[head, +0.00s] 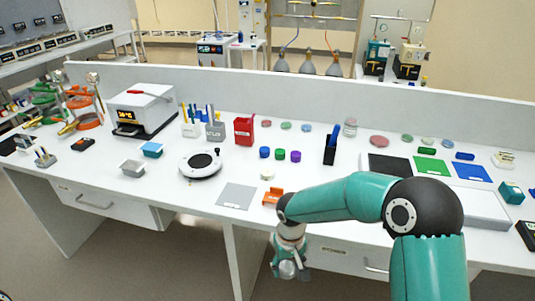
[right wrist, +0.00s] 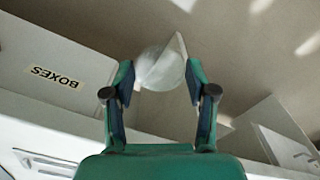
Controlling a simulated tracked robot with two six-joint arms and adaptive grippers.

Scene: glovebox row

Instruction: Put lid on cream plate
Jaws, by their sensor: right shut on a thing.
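My right gripper (head: 289,269) hangs in front of the bench's front edge, below the bench top. In the right wrist view its fingers (right wrist: 160,75) are shut on a clear, pale round thing (right wrist: 158,70), which looks like the lid. Its edge lies between the two fingertips, over the floor. A small cream round plate (head: 267,174) lies on the bench top, behind the orange holder and up from the gripper. It has nothing visible on it. My left gripper is not in view.
A grey mat (head: 237,196) and an orange holder (head: 272,197) lie near the front edge. A white round device (head: 200,167) stands to the left. A black holder (head: 330,152) and several coloured discs stand behind. A drawer labelled BOXES (right wrist: 45,75) is close by.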

